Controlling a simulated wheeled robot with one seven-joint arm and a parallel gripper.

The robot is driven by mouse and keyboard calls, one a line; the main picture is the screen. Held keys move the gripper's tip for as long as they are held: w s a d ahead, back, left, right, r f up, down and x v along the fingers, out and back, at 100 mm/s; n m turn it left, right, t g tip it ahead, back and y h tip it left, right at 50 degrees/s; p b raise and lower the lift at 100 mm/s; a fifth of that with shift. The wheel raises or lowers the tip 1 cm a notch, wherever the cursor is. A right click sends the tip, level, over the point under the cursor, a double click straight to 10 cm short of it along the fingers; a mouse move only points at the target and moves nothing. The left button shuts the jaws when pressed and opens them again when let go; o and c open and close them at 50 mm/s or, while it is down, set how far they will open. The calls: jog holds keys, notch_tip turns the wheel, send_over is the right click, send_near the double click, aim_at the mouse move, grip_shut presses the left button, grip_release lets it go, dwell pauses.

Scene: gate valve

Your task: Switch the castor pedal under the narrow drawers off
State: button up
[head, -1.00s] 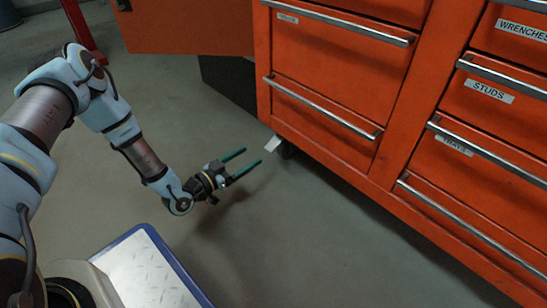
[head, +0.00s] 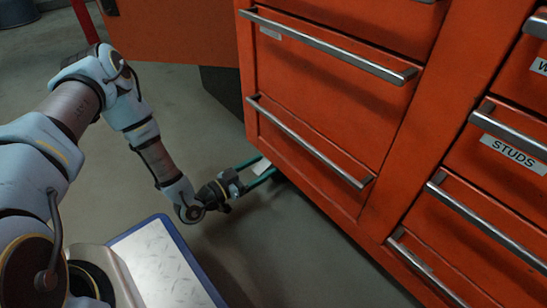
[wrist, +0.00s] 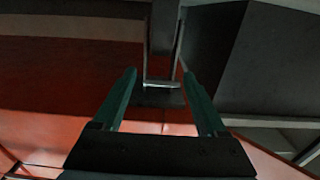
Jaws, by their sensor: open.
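The castor pedal (head: 261,167) is a small pale tab low at the left corner of the orange cabinet (head: 345,195), under the left drawer column. My gripper (head: 269,166) is open, with its two green fingers reaching in at the cabinet's bottom edge around the tab. In the wrist view the fingers (wrist: 158,76) stand apart, with a grey metal bar (wrist: 161,84) between their tips, probably the pedal. A dark upright bracket stands behind it. The castor wheel is mostly hidden in shadow, and I cannot tell whether the fingers touch the pedal or whether it is up or down.
Drawer handles (head: 310,143) jut out just above and right of my gripper. An open orange door (head: 178,30) stands at the back left, with a dark panel (head: 222,88) below it. A red post (head: 84,20) stands at the far left.

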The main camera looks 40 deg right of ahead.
jog(key=shift+d, duration=0.3)
grip_shut()
dwell(0.5)
dwell(0.8)
